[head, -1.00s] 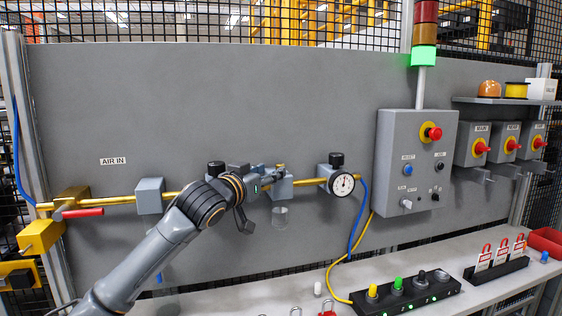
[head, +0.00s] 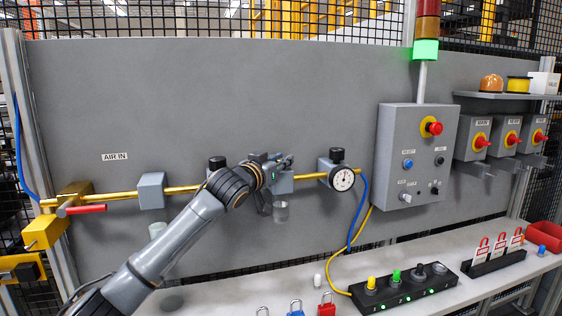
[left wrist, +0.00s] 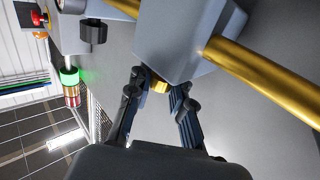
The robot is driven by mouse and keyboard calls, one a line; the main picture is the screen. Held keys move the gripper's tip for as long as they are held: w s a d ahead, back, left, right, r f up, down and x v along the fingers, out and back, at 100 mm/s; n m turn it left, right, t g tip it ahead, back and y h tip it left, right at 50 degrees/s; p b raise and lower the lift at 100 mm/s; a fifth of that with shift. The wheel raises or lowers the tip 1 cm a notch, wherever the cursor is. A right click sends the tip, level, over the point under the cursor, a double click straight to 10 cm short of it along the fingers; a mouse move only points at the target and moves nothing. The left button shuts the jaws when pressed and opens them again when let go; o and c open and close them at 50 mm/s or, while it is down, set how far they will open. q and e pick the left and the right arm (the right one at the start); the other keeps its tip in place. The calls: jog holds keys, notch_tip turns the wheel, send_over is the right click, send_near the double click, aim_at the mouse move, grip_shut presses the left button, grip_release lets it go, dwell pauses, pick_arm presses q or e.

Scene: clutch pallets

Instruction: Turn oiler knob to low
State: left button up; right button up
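The oiler is a grey block (head: 283,184) on the brass air pipe, with a clear bowl (head: 281,211) hanging below it. My left gripper (head: 287,161) is at the top of this block in the head view and partly covers it. In the left wrist view the grey block (left wrist: 180,42) fills the upper middle, and a small brass knob (left wrist: 158,87) sticks out of it. The left gripper's fingers (left wrist: 159,93) stand apart on either side of the knob. A grip on it does not show. The low marking cannot be seen. My right gripper is out of view.
A round gauge (head: 342,179) with a black knob (head: 337,155) sits right of the oiler. Another black knob (head: 217,162) is just left, behind my arm. A control box (head: 415,155) stands farther right. The bench (head: 230,297) below holds padlocks and a button strip (head: 405,290).

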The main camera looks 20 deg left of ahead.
pick_arm(q)
grip_shut()
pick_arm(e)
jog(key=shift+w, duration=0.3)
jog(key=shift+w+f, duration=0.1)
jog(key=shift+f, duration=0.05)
pick_arm(q)
jog(key=shift+d+f+n+y+b, duration=0.1)
jog(key=shift+f+n+y+b, duration=0.05)
jog(key=shift+n+y+b, duration=0.4)
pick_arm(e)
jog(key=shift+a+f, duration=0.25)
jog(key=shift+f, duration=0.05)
pick_arm(q)
jog(key=shift+w+y, duration=0.1)
jog(key=shift+y, duration=0.25)
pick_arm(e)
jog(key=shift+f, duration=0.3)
